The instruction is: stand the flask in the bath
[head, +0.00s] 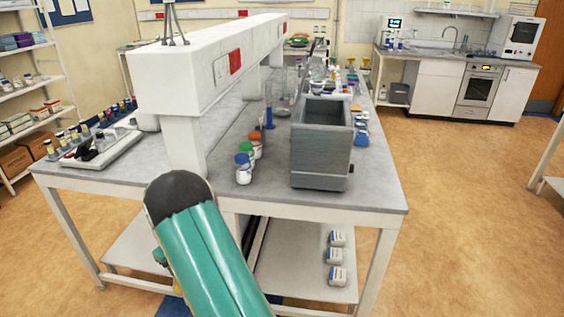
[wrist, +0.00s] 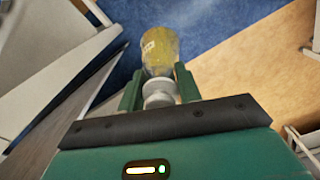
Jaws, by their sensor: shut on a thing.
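The bath (head: 318,157) is a grey open-topped box near the front right end of the bench in the head view. Its inside is mostly in shadow. The flask (wrist: 160,50) holds something yellow and has a pale label; it shows in the wrist view. My gripper (wrist: 158,90) is shut on the pale neck end of the flask, one green finger on each side. The yellow body points away from the gripper. In the head view my green arm hides most of the gripper and flask, low in front of the bench edge and apart from the bath.
The grey bench (head: 275,190) has several coloured-lid jars (head: 244,172) left of the bath and small bottles to its right. A white raised shelf (head: 205,75) runs along the bench. Small labelled boxes (head: 335,256) sit on the lower shelf. Floor at right is clear.

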